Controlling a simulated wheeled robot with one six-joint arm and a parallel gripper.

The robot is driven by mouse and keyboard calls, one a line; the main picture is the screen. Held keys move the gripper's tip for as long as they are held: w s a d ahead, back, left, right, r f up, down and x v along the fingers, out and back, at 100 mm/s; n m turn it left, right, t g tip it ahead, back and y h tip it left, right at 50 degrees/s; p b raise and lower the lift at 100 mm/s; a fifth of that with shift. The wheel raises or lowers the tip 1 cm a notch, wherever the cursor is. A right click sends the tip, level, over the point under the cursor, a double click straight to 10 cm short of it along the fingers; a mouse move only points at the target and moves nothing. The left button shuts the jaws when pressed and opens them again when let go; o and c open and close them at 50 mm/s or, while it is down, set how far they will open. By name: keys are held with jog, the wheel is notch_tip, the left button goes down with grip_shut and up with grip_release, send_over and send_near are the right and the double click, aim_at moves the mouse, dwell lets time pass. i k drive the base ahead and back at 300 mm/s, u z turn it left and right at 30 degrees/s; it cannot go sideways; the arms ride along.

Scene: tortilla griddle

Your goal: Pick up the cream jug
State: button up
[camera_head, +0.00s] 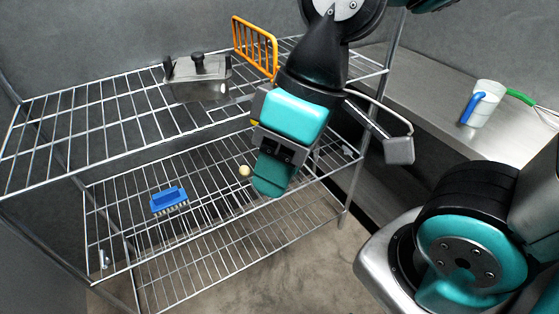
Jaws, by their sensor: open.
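A pale jug (488,106) with a blue handle stands upright on the steel counter at the right; it looks like the cream jug. Its handle is on the left side. My gripper (272,177) points down in the middle of the picture, in front of the wire shelves, well to the left of the jug. It is open and no object shows in it. The gap between its fingers is hard to see from this angle.
The wire rack holds a steel lidded container (198,82) and an orange rack (256,47) on top, and a blue brush (168,198) and small pale ball (244,171) lower down. A green handle (520,96) lies right of the jug. The steel counter (425,85) is clear left of the jug.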

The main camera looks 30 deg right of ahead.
aim_at(486, 96)
jog(key=z, duration=2.3)
jog(key=i, duration=0.8)
jog(key=u, duration=0.5)
